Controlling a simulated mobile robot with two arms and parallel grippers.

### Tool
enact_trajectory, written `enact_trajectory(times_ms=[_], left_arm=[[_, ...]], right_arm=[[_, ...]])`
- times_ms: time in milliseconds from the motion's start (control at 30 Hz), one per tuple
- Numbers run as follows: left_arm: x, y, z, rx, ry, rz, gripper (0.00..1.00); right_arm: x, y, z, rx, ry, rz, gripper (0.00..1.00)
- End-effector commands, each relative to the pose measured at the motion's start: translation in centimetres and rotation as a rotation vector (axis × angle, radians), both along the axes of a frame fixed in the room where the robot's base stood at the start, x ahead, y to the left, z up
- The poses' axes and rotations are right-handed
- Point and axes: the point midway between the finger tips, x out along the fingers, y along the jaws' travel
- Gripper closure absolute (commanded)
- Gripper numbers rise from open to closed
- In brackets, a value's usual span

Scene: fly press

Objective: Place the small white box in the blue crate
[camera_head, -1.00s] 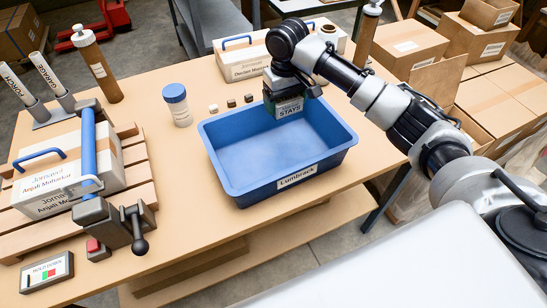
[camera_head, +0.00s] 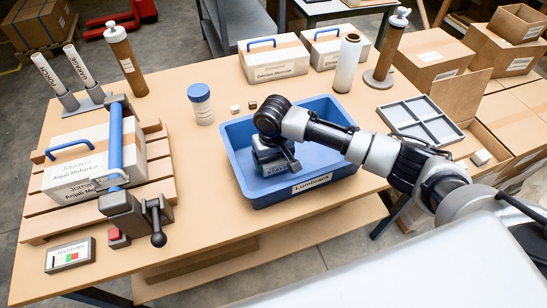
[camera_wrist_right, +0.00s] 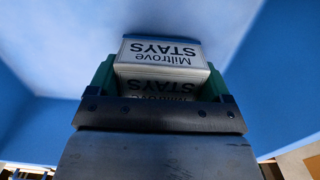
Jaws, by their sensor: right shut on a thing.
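The blue crate (camera_head: 273,197), labelled Lumbrack, stands on the table and is open at the top. My right gripper (camera_head: 272,162) is down inside the crate, toward its left part. It is shut on a small white box (camera_wrist_right: 162,54) lettered "Miltrove STAYS". In the right wrist view, the green-padded fingers (camera_wrist_right: 160,82) grip the box on both sides, with blue crate surfaces around it. In the head view, the box (camera_head: 275,170) is mostly hidden by the gripper. I cannot tell whether it touches the crate floor. My left gripper is not in view.
A lidded jar (camera_head: 201,103) and small cubes (camera_head: 235,109) stand behind the crate. A grey divided tray (camera_head: 420,122) and a small pale box (camera_head: 481,157) are at right. Handled boxes (camera_head: 272,62) stand at the back.

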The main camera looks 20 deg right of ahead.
Motion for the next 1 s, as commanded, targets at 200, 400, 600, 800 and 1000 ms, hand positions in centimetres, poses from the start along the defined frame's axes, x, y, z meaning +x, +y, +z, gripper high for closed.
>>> enact_trajectory(times_ms=[200,400,600,800,1000], left_arm=[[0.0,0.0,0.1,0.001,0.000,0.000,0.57],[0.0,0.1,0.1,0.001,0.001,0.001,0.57],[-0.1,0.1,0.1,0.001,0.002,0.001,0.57],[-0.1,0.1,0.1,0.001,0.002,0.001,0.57],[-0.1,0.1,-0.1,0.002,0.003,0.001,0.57]], right_arm=[[0.1,0.0,-0.6,0.001,-0.003,0.001,0.53],[0.1,0.0,-0.8,0.000,-0.002,0.001,0.53],[0.1,0.0,-0.8,0.000,-0.002,0.001,0.00],[0.1,0.0,-0.7,0.000,-0.002,0.001,0.00],[0.1,0.0,1.7,0.001,-0.005,0.002,0.00]])
